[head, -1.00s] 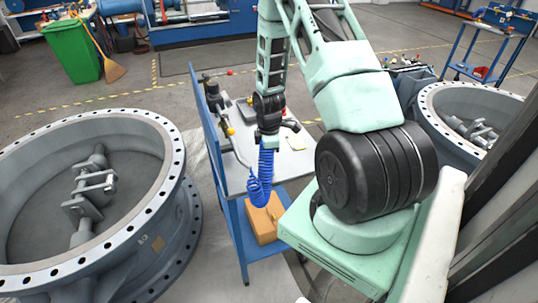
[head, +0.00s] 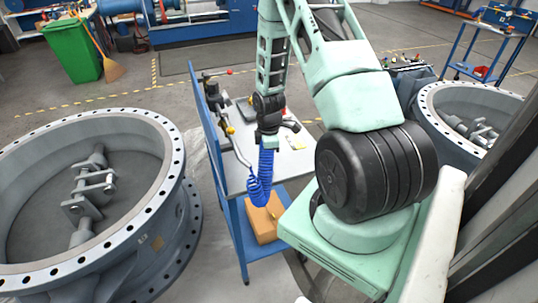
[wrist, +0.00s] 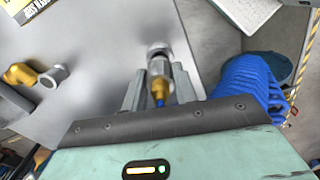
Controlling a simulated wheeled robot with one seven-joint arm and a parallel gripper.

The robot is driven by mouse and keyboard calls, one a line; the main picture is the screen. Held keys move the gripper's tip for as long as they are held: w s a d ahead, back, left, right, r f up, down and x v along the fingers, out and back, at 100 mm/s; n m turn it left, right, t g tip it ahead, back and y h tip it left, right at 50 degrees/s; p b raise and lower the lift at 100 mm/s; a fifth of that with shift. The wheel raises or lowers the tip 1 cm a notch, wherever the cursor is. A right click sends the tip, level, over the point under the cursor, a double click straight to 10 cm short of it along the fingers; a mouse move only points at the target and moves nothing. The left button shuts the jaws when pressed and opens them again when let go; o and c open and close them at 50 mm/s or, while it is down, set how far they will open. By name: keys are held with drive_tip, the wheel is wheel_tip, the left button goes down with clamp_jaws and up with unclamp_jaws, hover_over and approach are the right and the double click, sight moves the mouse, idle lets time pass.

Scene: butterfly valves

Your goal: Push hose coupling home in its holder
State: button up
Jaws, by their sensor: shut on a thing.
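The hose coupling (wrist: 159,88) shows in the wrist view as a small brass piece with a blue tip at its near end. My gripper (wrist: 158,76) is shut on it, with one grey finger on each side. A silver round fitting (wrist: 158,49) sits at the coupling's far end, in line with it; I cannot tell whether it is the holder or how deep the coupling sits. A blue coiled hose (wrist: 249,88) lies right of the fingers. In the head view the hose (head: 261,176) hangs below my wrist beside the bench, and the fingers are hard to make out.
The grey-topped bench (head: 290,162) has a blue side panel (head: 212,125). A brass elbow (wrist: 20,74) and a silver cap (wrist: 54,76) are at the wrist view's left. A cardboard box (head: 262,222) is on the lower shelf. Large valve rings stand left (head: 165,235) and right (head: 440,115).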

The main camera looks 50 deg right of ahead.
drive_tip(key=shift+f+b, duration=0.7)
drive_tip(key=shift+f, duration=0.4)
idle(1.7)
drive_tip(key=o, duration=1.5)
drive_tip(key=shift+c, duration=0.2)
drive_tip(key=shift+r, duration=0.15)
drive_tip(key=shift+r+p, duration=2.95)
drive_tip(key=shift+r, duration=0.75)
